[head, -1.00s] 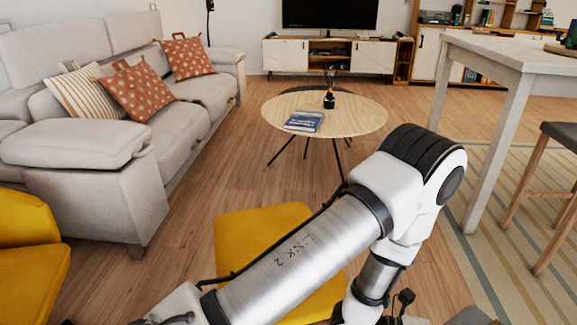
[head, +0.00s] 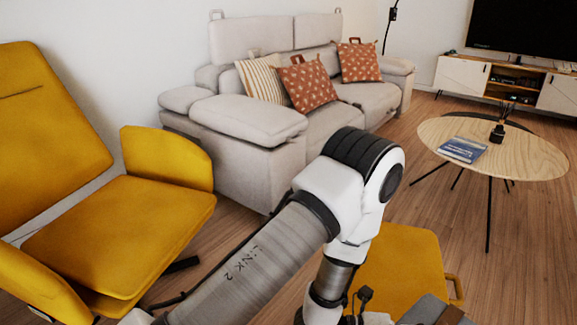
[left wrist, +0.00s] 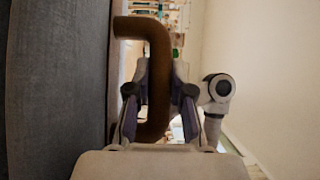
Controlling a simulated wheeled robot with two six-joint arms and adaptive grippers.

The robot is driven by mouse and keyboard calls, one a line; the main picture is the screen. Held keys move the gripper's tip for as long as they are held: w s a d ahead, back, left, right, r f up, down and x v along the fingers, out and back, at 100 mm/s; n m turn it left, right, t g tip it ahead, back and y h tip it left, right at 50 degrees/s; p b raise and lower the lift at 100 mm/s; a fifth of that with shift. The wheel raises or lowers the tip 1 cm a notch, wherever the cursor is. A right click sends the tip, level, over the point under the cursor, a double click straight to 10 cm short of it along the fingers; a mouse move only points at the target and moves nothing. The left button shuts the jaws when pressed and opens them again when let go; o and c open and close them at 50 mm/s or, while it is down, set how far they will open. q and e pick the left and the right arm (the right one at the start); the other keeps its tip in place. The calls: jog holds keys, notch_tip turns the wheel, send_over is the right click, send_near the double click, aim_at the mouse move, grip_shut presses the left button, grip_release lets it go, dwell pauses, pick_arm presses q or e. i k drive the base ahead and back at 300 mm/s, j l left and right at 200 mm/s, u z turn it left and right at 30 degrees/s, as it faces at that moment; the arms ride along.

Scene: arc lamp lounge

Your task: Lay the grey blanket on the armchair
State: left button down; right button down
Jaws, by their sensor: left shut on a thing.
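The yellow armchair (head: 125,235) stands at the left in the head view, its seat empty and facing right. My left arm reaches across the lower middle; its gripper is low at the picture's bottom edge and unclear there. In the left wrist view, my left gripper (left wrist: 157,98) is shut on a brown bent handle (left wrist: 158,60). Beside it, a dark grey surface, which looks like the grey blanket (left wrist: 55,90), fills the left side. A grey piece of it (head: 425,309) seems to show at the bottom of the head view. My right gripper is not in view.
A yellow ottoman (head: 405,262) with a side handle stands beyond my arm. The beige sofa (head: 245,125) with cushions stands behind, close to the armchair. A round wooden table (head: 530,155) with a book is at the right. Wood floor lies clear between sofa and table.

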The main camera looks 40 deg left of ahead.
aim_at(118, 225)
jog(key=u, duration=1.9)
